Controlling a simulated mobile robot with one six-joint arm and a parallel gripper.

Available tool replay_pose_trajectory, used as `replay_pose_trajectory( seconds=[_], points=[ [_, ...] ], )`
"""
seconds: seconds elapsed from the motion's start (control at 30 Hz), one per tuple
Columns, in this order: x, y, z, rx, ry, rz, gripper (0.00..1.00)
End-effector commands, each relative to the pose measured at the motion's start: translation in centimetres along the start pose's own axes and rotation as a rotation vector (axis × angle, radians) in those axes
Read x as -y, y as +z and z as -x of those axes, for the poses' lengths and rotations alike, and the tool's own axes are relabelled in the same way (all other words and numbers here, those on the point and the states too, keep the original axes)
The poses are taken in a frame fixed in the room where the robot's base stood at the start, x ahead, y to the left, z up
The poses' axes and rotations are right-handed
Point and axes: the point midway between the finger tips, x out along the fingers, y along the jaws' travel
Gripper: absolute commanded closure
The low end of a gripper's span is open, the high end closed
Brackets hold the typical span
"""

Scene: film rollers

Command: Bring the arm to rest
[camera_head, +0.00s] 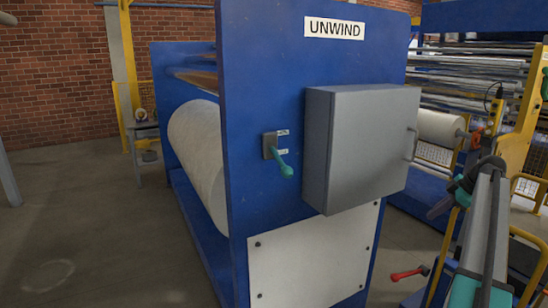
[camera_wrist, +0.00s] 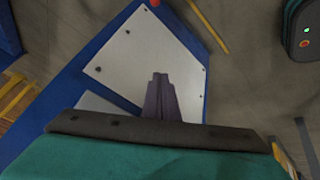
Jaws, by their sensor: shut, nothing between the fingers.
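My arm (camera_head: 485,235) stands at the lower right of the head view, folded up and over, with its wrist end turned to the left. My gripper (camera_wrist: 160,78) shows in the wrist view with its dark fingers together and nothing between them. In the head view the gripper (camera_head: 440,207) is a small dark shape to the right of the unwind machine, apart from the grey box in the picture. In the wrist view the fingertips overlap a white bolted panel (camera_wrist: 125,60); I cannot tell the distance between them.
The blue unwind stand (camera_head: 265,75) carries a grey box (camera_head: 360,145), a green-handled lever (camera_head: 284,168) and a white roll (camera_head: 198,155). Yellow posts (camera_head: 525,110) and rollers stand right. Open floor (camera_head: 85,230) lies left.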

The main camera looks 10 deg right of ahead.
Motion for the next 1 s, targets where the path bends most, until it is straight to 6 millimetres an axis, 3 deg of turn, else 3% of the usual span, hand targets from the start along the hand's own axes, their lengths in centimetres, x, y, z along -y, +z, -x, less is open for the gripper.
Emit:
replay_pose_trajectory(
  seconds=[0.03, 0.1, 0.27, 0.5, 0.8, 1.0],
  points=[
    [1.3, -0.5, -2.9, 0.004, -0.024, -0.027, 1.0],
    [2.6, -0.9, -6.2, 0.013, -0.051, -0.071, 1.0],
    [6.0, -1.9, -13.3, 0.043, -0.111, -0.165, 1.0],
    [12.5, -3.3, -23.3, 0.109, -0.195, -0.303, 1.0],
    [22.2, -4.5, -33.8, 0.22, -0.281, -0.457, 1.0],
    [29.5, -4.9, -39.4, 0.311, -0.323, -0.546, 1.0]
  ],
)
